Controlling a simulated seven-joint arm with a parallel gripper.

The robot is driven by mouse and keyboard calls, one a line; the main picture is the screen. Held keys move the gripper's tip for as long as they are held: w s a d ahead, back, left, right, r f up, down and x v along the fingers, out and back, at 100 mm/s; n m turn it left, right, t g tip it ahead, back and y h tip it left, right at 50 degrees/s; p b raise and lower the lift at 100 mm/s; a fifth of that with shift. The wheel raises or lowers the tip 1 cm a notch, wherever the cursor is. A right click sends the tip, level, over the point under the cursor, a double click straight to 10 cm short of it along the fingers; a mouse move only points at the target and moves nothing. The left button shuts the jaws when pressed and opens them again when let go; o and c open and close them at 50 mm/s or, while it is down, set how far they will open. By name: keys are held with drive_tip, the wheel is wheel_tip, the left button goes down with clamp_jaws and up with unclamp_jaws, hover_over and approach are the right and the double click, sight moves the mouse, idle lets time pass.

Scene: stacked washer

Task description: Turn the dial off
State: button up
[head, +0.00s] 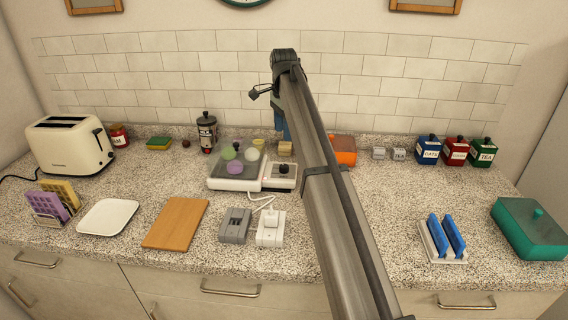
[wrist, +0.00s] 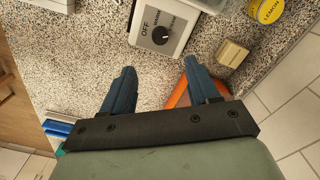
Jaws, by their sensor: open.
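The dial is a round black knob on a small white panel. In the head view the dial (head: 283,169) is at the right end of a white appliance (head: 232,184) with a grey top. In the wrist view the dial (wrist: 160,36) is at top centre, with "OFF" printed beside it on the left and smaller text above it. I cannot tell for sure which mark the knob points to. My gripper (wrist: 160,66) is open and empty, its two blue fingers apart just short of the panel. In the head view my arm hides most of my gripper; a blue finger shows behind the dial panel.
A wooden block (head: 285,148) and an orange box (head: 342,149) stand close behind. Two switch boxes (head: 235,225) are in front. The right middle counter is clear.

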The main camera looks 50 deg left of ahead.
sight(284, 166)
wheel_tip(284, 166, down, 13)
drive_tip(key=shift+f, duration=0.1)
idle(0.4)
drive_tip(key=shift+c, duration=0.4)
drive_tip(key=c, duration=1)
drive_tip(key=shift+o, duration=0.2)
drive_tip(key=n, duration=0.5)
drive_tip(key=shift+n, duration=0.4)
drive_tip(key=n, duration=0.5)
drive_tip(key=shift+n, duration=0.7)
